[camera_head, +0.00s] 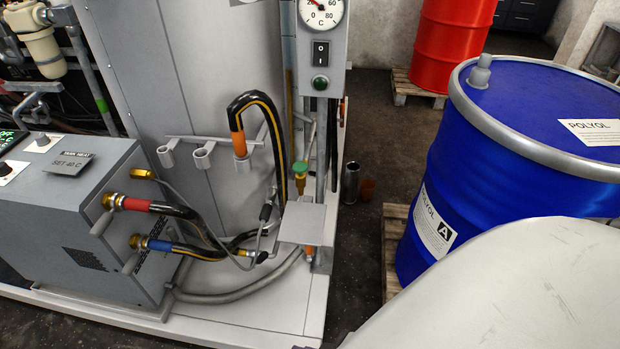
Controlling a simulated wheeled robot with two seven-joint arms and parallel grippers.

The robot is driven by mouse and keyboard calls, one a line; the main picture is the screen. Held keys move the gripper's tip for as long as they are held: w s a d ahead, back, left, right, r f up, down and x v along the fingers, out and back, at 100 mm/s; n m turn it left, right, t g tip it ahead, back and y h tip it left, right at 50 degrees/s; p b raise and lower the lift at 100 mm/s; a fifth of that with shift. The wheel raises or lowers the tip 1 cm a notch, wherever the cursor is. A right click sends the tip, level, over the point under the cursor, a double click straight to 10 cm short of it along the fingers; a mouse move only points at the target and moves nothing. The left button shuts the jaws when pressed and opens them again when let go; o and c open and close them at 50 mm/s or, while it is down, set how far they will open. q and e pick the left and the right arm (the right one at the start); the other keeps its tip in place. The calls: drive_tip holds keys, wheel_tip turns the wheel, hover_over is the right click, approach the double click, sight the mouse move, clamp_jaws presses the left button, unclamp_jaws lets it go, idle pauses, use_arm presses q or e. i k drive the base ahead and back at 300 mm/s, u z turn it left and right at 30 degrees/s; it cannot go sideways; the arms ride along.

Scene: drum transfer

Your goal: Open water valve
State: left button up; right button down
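No part in the camera_head view is legibly labelled as a water valve. On the grey heater box (70,205), a brass fitting joins a red-banded hose (140,205), with a grey lever (101,223) beside it. Below it, another brass fitting joins a blue-banded hose (165,246), with a second grey lever (131,263). Both levers slant down to the left. A green-topped brass fitting (300,172) stands to the right, by the tank. I cannot tell from this view whether any of these is open or closed. Neither gripper is in view.
An orange-banded black hose (240,140) hangs at holders on the large grey tank (190,80). A switch and gauge panel (321,50) is above. A blue drum (530,130) stands right on a pallet (396,225); a red drum (452,40) is behind. A pale surface blocks the lower right.

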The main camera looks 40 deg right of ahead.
sight(264, 254)
drive_tip(key=z, duration=0.35)
drive_tip(key=k, duration=0.45)
drive_tip(key=u, duration=0.95)
drive_tip(key=i, duration=0.8)
drive_tip(key=z, duration=0.45)
drive_tip(key=i, duration=0.9)
drive_tip(key=z, duration=0.9)
